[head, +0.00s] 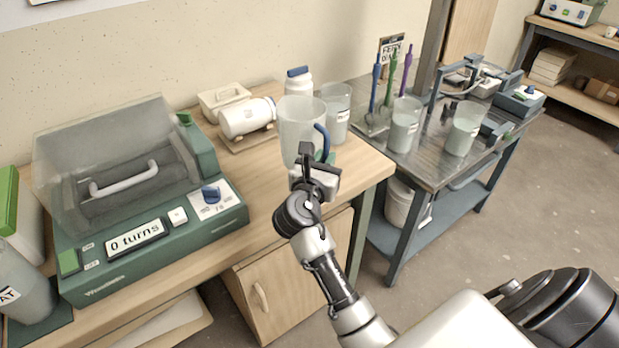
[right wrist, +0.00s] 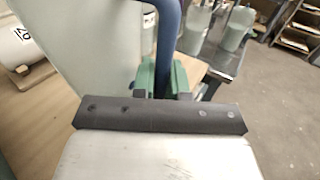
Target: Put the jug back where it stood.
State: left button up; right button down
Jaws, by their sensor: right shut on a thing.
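The jug (head: 297,128) is a pale translucent vessel with a blue handle (head: 323,143), roughly upright at the right end of the wooden bench. My right gripper (head: 319,163) is shut on that handle from the near side. I cannot tell whether the jug's base touches the bench. In the right wrist view the jug's wall (right wrist: 88,45) fills the upper left, and the handle (right wrist: 167,45) runs down between the green fingertips (right wrist: 162,77). My left gripper is in neither view.
A labelled clear container (head: 338,112) stands close behind the jug. A white jar (head: 247,119) lies to its left, near a green machine (head: 150,215) reading "0 turns". The metal table (head: 425,165) at right holds two beakers (head: 403,128) (head: 463,130). Bare bench (head: 258,170) shows left of the jug.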

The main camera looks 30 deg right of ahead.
jog(key=w, duration=0.1)
jog(key=w+f, duration=0.2)
jog(key=w, duration=0.1)
jog(key=shift+a+f+b, duration=0.2)
jog(key=shift+a+b, duration=0.15)
jog(key=shift+a, duration=0.05)
jog(key=shift+w+f, duration=0.1)
jog(key=shift+f, duration=0.15)
jog(key=shift+f+b, duration=0.45)
jog(key=shift+f, duration=1.35)
jog(key=shift+f, duration=0.15)
jog(key=c, duration=1.1)
grip_release()
jog(key=shift+c, duration=0.2)
